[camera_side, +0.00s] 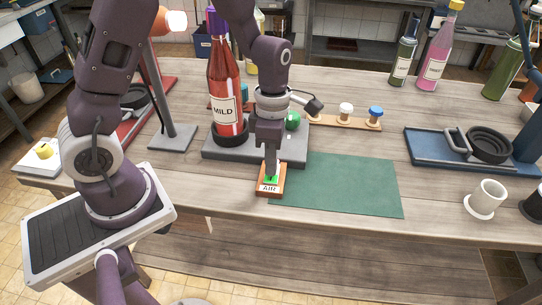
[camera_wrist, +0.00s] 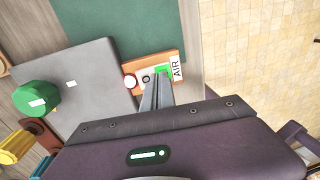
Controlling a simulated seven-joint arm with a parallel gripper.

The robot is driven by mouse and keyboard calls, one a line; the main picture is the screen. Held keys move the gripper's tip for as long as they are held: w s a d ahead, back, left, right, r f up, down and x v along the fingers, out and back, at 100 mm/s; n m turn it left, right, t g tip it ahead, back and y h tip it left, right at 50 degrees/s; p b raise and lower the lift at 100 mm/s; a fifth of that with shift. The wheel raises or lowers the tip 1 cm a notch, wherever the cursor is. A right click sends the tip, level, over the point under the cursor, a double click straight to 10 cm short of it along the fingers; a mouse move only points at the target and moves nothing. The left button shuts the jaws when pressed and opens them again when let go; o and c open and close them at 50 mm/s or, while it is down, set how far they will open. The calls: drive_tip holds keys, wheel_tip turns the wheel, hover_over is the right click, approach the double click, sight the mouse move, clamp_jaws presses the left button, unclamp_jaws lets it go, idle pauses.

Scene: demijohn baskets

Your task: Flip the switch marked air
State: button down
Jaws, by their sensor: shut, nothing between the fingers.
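The air switch is a small orange-brown block (camera_side: 282,182) with a white label reading AIR (camera_side: 269,188) and a green patch, near the table's front edge. In the wrist view the block (camera_wrist: 146,66) shows the AIR label (camera_wrist: 177,69), the green patch (camera_wrist: 162,71), a dark ring and a pale round knob. My gripper (camera_side: 271,174) points down over the block, its fingers shut and empty. In the wrist view its fingertips (camera_wrist: 160,76) overlap the green patch. Whether they touch it, and the position of the lever, I cannot tell; the fingers hide part of the switch.
A grey stand (camera_side: 222,151) holding a red bottle marked MILD (camera_side: 224,85) stands just behind and left of the switch. A green mat (camera_side: 345,185) lies flat to the right. A blue tray (camera_side: 425,150) and a white cup (camera_side: 488,195) are farther right.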

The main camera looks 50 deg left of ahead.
sight(270, 180)
wheel_tip(270, 180, up, 14)
drive_tip(key=s+d, duration=0.1)
drive_tip(key=shift+f, duration=0.15)
drive_tip(key=shift+s+d, duration=0.1)
drive_tip(key=s+a+r+m+t, duration=0.1)
drive_tip(key=s+m, duration=0.3)
drive_tip(key=m, duration=0.5)
drive_tip(key=s+r+m+t, duration=0.3)
drive_tip(key=s+m, duration=0.2)
drive_tip(key=m, duration=0.4)
drive_tip(key=s+a+r+m+t+y, duration=0.1)
drive_tip(key=s+r+m+t, duration=0.1)
drive_tip(key=m, duration=0.7)
drive_tip(key=s+r, duration=0.1)
drive_tip(key=s, duration=0.1)
drive_tip(key=shift+s+a+t, duration=0.3)
drive_tip(key=shift+s, duration=0.05)
